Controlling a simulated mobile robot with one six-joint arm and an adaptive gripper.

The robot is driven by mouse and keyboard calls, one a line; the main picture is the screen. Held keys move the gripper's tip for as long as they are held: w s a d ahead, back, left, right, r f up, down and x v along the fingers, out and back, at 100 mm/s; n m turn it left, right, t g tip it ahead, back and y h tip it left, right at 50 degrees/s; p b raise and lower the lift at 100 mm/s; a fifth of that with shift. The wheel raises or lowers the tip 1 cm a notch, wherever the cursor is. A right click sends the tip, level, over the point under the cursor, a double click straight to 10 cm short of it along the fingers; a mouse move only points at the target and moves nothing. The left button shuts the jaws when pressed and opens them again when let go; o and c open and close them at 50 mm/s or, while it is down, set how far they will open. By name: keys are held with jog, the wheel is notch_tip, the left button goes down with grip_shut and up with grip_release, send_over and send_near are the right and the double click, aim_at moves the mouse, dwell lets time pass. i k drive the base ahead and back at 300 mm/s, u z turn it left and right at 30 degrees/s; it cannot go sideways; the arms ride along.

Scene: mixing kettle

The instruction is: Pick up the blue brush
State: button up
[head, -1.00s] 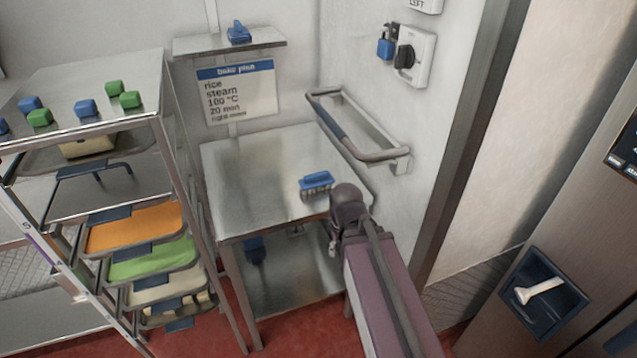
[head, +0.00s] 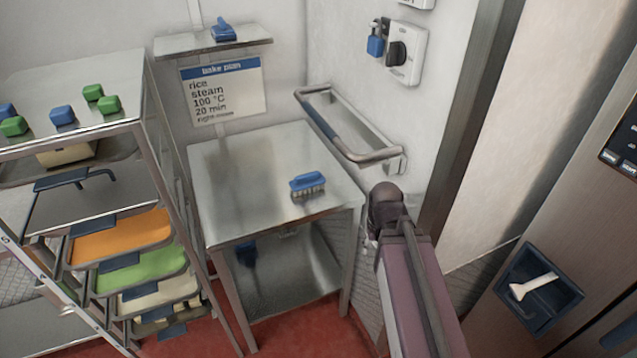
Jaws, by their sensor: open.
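The blue brush (head: 307,181) lies on the steel table (head: 235,170), near its right side, with pale bristles facing down and its blue back up. Nothing touches it. My arm reaches up from the bottom right, and its dark rounded joint shows just right of the table's front right corner, apart from the brush. I cannot make out my gripper's fingers in this view.
A rack (head: 160,195) with several trays and blue and green blocks stands left. A wall rail (head: 350,130) juts out behind the table's right side. A wall shelf (head: 205,42) holds a blue item (head: 223,31). The tabletop left of the brush is clear.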

aim_at(303, 183)
jog(key=z, duration=0.25)
jog(key=k, duration=0.95)
jog(key=u, duration=0.85)
jog(key=i, duration=1)
jog(key=u, duration=0.05)
